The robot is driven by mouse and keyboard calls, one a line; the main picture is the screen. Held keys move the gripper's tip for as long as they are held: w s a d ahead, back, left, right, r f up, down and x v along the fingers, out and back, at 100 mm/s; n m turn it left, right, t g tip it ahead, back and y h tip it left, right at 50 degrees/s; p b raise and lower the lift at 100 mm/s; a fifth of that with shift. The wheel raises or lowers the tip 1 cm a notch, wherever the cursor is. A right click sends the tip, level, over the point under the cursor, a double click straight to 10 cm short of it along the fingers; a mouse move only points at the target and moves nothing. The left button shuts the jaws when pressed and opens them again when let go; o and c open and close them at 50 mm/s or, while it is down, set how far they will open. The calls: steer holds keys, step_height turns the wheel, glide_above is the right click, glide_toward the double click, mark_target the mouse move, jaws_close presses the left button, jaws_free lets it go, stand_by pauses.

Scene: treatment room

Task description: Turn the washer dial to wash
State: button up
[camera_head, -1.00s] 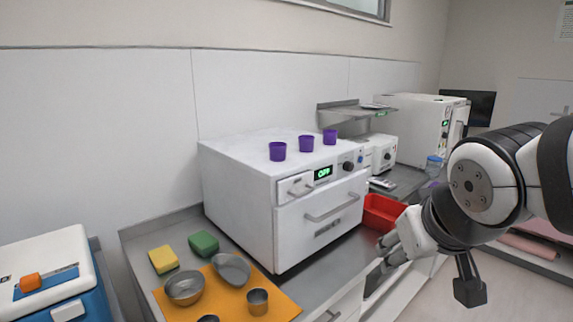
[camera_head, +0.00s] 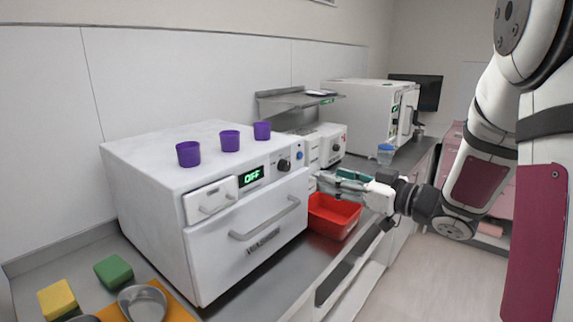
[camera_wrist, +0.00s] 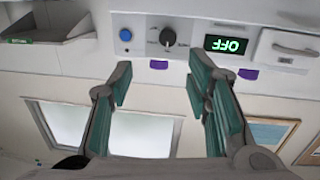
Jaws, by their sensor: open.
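The washer (camera_head: 160,215) is a white box on the steel counter, with a green display (camera_head: 251,177) reading OFF. Its black dial (camera_head: 284,165) sits right of the display, beside a blue button (camera_head: 299,155). In the wrist view the picture is upside down, and the dial (camera_wrist: 168,37) shows between the blue button (camera_wrist: 125,35) and the OFF display (camera_wrist: 226,45). My gripper (camera_head: 327,179) is open and empty, in front of and to the right of the dial, apart from it. In the wrist view its green-padded fingers (camera_wrist: 158,82) stand wide apart.
Purple cups (camera_head: 230,140) stand on the washer's top. A red bin (camera_head: 333,217) sits on the counter below my gripper. A smaller white device (camera_head: 331,143) and a steel shelf (camera_head: 300,103) are behind. A green sponge (camera_head: 114,271) and a yellow sponge (camera_head: 58,299) lie front left.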

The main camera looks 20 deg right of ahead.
mark_target(288, 166)
steer(key=w+a, duration=0.2)
steer(key=w, duration=0.1)
steer(key=w+a+y, duration=0.1)
steer(key=w+a, duration=0.2)
steer(key=w, duration=0.1)
steer(key=w+a+y, duration=0.1)
steer(key=w+a, duration=0.1)
steer(key=w, duration=0.1)
steer(key=shift+w+a+f, duration=0.25)
steer(key=shift+w+a, duration=0.1)
steer(key=shift+w, duration=0.05)
steer(key=shift+c, duration=0.6)
jaws_close()
